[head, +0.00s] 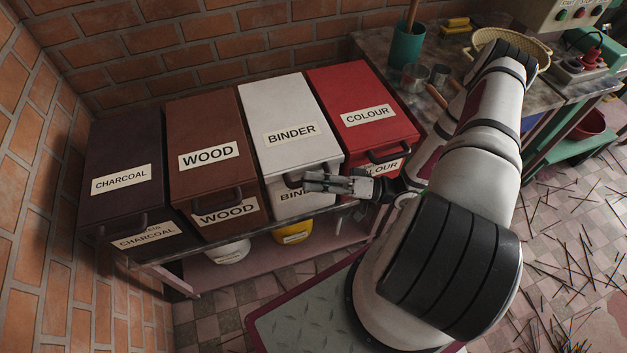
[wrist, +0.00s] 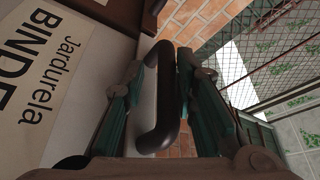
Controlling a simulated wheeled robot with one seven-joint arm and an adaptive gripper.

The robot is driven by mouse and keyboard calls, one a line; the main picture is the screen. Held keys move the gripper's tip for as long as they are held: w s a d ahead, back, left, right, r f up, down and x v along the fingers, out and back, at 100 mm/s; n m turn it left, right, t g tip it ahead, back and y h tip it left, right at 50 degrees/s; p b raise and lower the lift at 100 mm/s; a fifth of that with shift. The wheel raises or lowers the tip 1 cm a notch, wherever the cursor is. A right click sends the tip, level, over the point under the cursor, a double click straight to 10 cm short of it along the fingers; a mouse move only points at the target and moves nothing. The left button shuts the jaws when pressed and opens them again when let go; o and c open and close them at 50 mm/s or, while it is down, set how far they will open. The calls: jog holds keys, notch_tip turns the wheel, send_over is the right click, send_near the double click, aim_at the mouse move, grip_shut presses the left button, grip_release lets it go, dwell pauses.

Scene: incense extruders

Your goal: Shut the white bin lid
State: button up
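The white bin (head: 288,100) marked BINDER stands between the brown and red bins. Its white lid (head: 268,97) lies down, about level with the neighbouring lids. I cannot tell whether a small gap is left at its front edge. My gripper (head: 310,181) is at the front of this bin, by the lid's handle, and partly covers the lower label. In the wrist view, the dark handle (wrist: 160,110) stands between the two teal fingers of my gripper (wrist: 168,62), which close in on it from both sides.
The charcoal bin (head: 122,170), brown wood bin (head: 205,125) and red colour bin (head: 355,90) stand in the same row, lids down. A white tub (head: 230,251) and a yellow tub (head: 293,233) sit below. A workbench with a green cup (head: 406,47) is at the right.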

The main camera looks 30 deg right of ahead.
jog(key=v, duration=1.2)
dwell(0.3)
